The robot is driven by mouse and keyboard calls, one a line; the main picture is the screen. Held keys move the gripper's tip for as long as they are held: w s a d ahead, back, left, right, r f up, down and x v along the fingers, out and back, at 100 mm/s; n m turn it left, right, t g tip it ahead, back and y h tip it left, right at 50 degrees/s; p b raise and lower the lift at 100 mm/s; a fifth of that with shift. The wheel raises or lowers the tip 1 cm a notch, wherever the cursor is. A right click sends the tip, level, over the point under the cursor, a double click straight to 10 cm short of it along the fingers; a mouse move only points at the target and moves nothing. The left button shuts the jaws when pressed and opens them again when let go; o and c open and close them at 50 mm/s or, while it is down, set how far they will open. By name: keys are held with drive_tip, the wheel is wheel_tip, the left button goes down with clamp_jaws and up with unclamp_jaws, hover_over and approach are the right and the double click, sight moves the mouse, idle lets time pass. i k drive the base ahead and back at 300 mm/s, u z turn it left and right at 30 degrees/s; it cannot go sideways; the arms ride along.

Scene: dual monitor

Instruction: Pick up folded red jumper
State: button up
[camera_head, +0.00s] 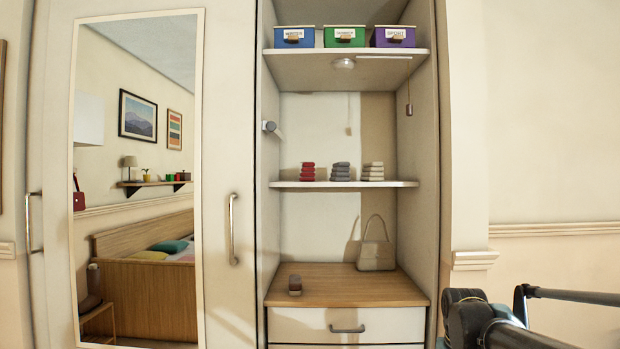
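A small stack of folded red cloth (308,172), which fits the folded red jumper, lies on the middle shelf (290,184) of the open wardrobe, toward its left side. I cannot tell whether it is one jumper or several. A grey folded stack (341,172) and a beige folded stack (373,172) lie to its right, with small gaps between them. Part of my arm shows at the lower right, well away from the red stack. I cannot make out my gripper's fingers in this view.
The upper shelf (350,69) holds blue (294,37), green (345,37) and purple (394,37) boxes. A pull cord (408,99) hangs at the right. A handbag (376,248) and a small brown object (295,285) stand below. A mirrored door (137,190) is at left.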

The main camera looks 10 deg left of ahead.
sight(307, 173)
drive_tip(key=i, duration=0.5)
drive_tip(key=u, duration=0.9)
